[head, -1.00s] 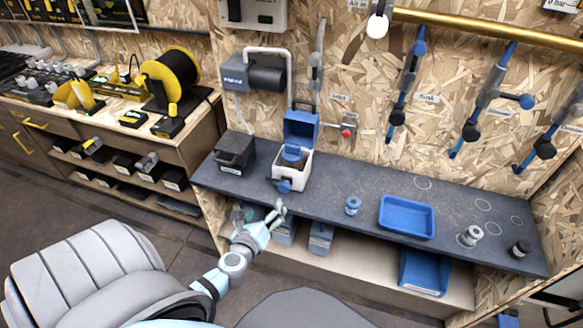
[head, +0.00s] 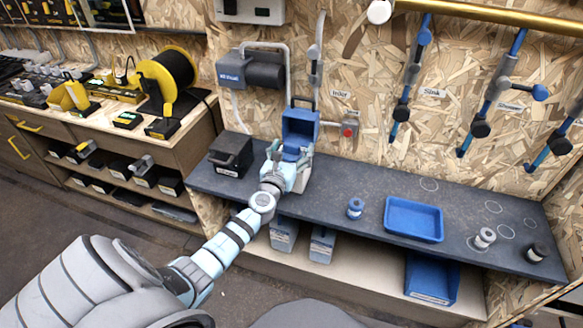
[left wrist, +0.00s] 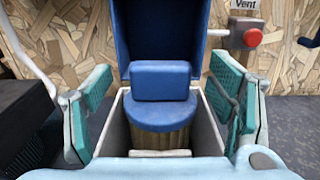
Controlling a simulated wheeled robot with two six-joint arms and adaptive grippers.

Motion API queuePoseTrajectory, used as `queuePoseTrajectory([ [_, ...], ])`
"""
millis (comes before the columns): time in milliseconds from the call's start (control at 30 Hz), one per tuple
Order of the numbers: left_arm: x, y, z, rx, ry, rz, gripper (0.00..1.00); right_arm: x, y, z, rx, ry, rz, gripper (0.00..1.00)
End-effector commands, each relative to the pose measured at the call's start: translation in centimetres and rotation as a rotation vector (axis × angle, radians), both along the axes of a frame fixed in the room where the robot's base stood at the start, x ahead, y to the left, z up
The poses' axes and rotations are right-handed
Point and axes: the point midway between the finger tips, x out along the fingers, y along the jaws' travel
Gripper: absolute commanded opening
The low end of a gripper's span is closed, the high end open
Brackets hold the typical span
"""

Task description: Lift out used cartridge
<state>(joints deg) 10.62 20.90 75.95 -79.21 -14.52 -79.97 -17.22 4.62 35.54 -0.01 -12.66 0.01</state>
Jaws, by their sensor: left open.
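The used cartridge (left wrist: 162,112) has a round blue top with a raised blue grip block and a tan ribbed body. It sits upright inside the white housing (left wrist: 118,132), whose blue lid (head: 300,130) stands open behind it. My left gripper (head: 283,168) is over the housing, mostly covering it in the head view. In the left wrist view my left gripper (left wrist: 162,85) is open, one teal finger on each side of the cartridge, apart from the grip block. The lower part of the cartridge is hidden in the housing. My right gripper is not in view.
A black box (head: 231,155) stands left of the housing on the dark bench (head: 330,190). To the right are a small blue-topped part (head: 356,208), a blue tray (head: 414,220), a metal fitting (head: 484,238) and a black one (head: 537,252). A red button (head: 348,132) is on the wall behind.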

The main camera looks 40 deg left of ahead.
Motion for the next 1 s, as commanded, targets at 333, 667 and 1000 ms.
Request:
queuePoseTrajectory([
  [333,-0.04,-0.04,0.09,0.000,0.000,-0.001,0.42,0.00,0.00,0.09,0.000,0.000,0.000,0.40],
  [667,-0.07,-0.04,0.05,0.000,0.000,-0.001,0.00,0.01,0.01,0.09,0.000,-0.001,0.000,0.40],
  [1000,-0.25,-0.10,0.63,0.000,0.000,-0.001,0.00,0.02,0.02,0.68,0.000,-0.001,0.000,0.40],
])
